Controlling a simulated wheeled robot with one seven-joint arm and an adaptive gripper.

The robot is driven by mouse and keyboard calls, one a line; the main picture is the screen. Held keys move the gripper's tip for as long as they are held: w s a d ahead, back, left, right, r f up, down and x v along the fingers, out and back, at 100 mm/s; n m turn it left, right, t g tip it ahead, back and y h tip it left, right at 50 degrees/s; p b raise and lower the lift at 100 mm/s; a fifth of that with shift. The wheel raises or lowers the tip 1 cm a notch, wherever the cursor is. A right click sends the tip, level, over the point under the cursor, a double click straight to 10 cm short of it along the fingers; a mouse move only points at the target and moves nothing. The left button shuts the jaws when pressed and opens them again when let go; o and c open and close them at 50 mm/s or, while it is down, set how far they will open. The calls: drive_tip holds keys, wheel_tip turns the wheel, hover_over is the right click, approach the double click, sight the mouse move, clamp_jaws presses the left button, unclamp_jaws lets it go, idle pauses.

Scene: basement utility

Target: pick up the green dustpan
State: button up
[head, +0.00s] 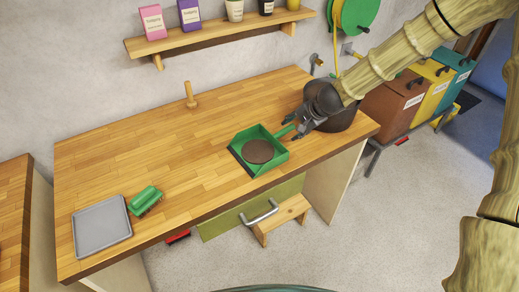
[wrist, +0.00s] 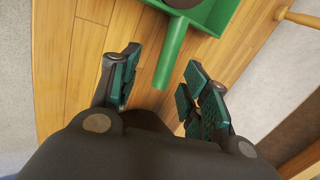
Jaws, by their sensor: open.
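The green dustpan (head: 276,163) lies on the wooden worktop near its front edge, with a brown round patch or disc (head: 258,151) in its pan. Its handle points toward the upper right, to my gripper (head: 296,127). In the wrist view the green handle (wrist: 173,55) reaches down toward the space between the two fingers of my gripper (wrist: 158,90). The fingers are open, one on each side of the handle's end, and I cannot tell whether either touches it. Only part of the pan shows in the wrist view.
A green brush (head: 145,200) and a grey tray (head: 101,226) lie at the left. A wooden peg (head: 190,95) stands at the back. The worktop's middle is clear.

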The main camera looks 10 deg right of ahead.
sight(286, 130)
drive_tip(key=shift+w+a+f+p, duration=0.85)
drive_tip(key=shift+a+f, duration=0.1)
drive_tip(key=shift+f, duration=0.15)
drive_tip(key=shift+x, duration=1.15)
drive_tip(key=shift+c, duration=0.3)
clamp_jaws()
